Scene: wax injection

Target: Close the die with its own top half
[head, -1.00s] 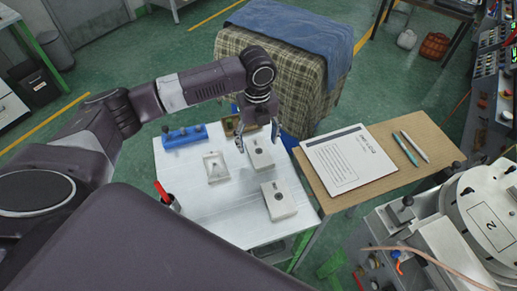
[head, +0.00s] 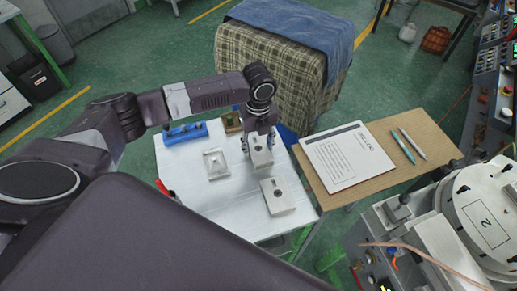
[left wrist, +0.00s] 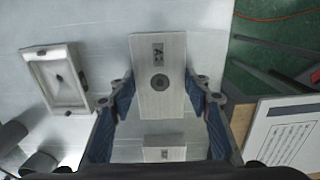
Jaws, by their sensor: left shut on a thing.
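The die's lower half (head: 215,163) is a pale open block with a recess; it lies on the white table and also shows in the left wrist view (left wrist: 40,54). A grey block marked "A" with a dark round hole (head: 262,158), likely a top half, is between the fingers of my left gripper (head: 259,148). The left wrist view shows this block (left wrist: 158,100) with a finger at each side. I cannot tell whether it is clear of the table. A similar block (head: 278,196) lies nearer on the table, partly seen in the left wrist view (left wrist: 165,154). My right gripper is out of view.
A blue rack with dark knobs (head: 186,133) and a small brown box (head: 232,121) stand at the table's back. A red-handled tool (head: 163,187) is at the left edge. A wooden table with a printed sheet (head: 346,157) and pens adjoins at right. Bare white table (head: 225,205) lies in front.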

